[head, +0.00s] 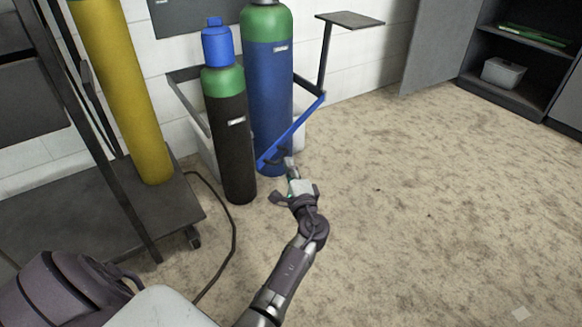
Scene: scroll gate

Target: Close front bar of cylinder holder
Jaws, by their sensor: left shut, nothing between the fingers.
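The cylinder holder has a grey frame (187,105) at the wall and a blue front bar (300,125). The bar runs from the holder's right side down-left across the lower part of the blue cylinder (270,85). Its lower left end shows just right of the black cylinder (232,150). My left gripper (287,160) is shut and empty near the bar's lower end; I cannot tell whether it touches the bar. Both cylinders stand upright, and the black one has a green top with a blue cap. My right gripper is not in view.
A yellow cylinder (125,90) stands on a dark wheeled cart (170,215) at left. A black hose (232,235) lies on the floor. A small grey shelf plate (350,19) stands above the holder's right side. The carpet (430,210) at right is clear.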

